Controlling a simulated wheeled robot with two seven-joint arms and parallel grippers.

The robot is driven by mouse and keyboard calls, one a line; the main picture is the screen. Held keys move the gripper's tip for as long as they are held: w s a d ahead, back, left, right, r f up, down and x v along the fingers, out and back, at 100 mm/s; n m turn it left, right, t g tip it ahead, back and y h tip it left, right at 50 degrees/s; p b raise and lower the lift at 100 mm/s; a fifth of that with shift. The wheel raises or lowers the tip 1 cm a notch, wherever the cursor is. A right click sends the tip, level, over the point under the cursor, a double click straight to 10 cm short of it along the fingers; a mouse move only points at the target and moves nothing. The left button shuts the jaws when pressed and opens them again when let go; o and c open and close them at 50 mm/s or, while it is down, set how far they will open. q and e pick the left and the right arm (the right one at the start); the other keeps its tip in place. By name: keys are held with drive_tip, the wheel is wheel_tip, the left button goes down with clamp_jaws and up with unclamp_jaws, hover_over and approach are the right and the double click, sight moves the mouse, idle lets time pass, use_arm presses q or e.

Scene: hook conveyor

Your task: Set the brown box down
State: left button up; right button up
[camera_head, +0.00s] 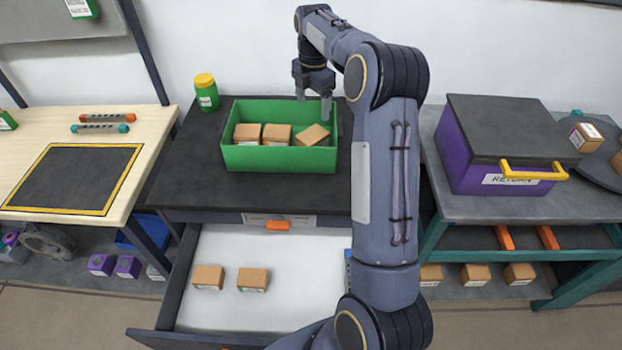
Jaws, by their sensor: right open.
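My right gripper (313,108) is open, its fingers pointing down over the back right part of the green bin (280,160). Nothing shows between its fingers. A brown box (312,135) lies tilted inside the right end of the bin, below and slightly in front of the fingers, and looks apart from them. Two more brown boxes, one (247,134) at the left and one (277,134) in the middle, sit level in the same bin. I cannot tell which box the task means. My left gripper is out of view.
Two brown boxes (208,277) lie in the open white drawer (270,310). A green jar (206,92) stands left of the bin on the dark table (190,165). A purple return bin (480,160) stands at right. A black pad (75,178) lies clear at left.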

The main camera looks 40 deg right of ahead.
drive_tip(key=s+a+r+m+t+y, duration=0.1)
drive_tip(key=s+a+r+m+t, duration=0.1)
drive_tip(key=s+a+r+m, duration=0.4)
drive_tip(key=s+a+r+m+t+y, duration=0.15)
drive_tip(key=s+a+m, duration=0.25)
drive_tip(key=s+a, duration=0.4)
drive_tip(key=s+a+f+m+t, duration=0.1)
drive_tip(key=s+a+f+m, duration=0.2)
drive_tip(key=s+a+m, duration=0.2)
drive_tip(key=s+a+f+m+t+y, duration=0.1)
drive_tip(key=s+a+f+m, duration=0.2)
drive_tip(key=s, duration=0.8)
drive_tip(key=a+m, duration=0.2)
drive_tip(key=shift+s+a, duration=0.3)
drive_tip(key=shift+a, duration=0.1)
